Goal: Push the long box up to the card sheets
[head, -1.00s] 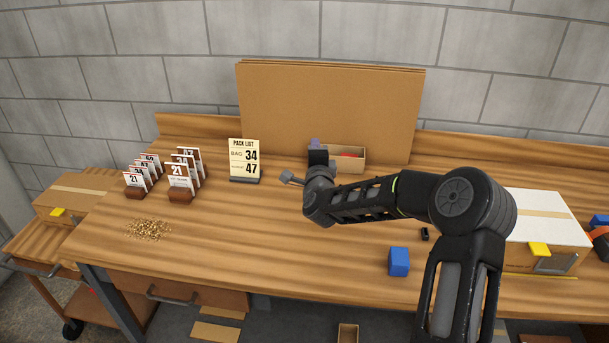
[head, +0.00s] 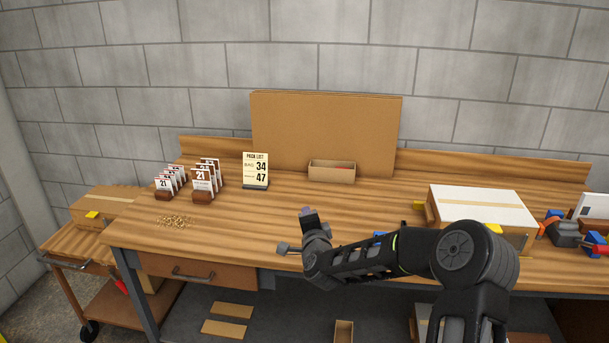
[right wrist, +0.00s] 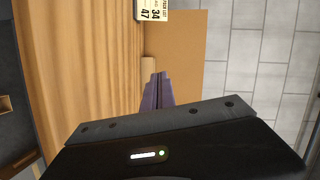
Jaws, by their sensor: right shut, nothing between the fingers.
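The tall brown sheets lean upright at the back. The box looks close against them; I cannot tell whether it touches. My right gripper (head: 307,212) is shut and empty, in front of the box and apart from it, near the bench's front edge. In the right wrist view its purple fingers (right wrist: 156,91) point toward the box (right wrist: 148,70) and the sheets (right wrist: 175,50). My left gripper is out of view.
A taped carton (head: 482,210) stands at the right. A blue block (head: 379,235) is mostly hidden behind my arm.

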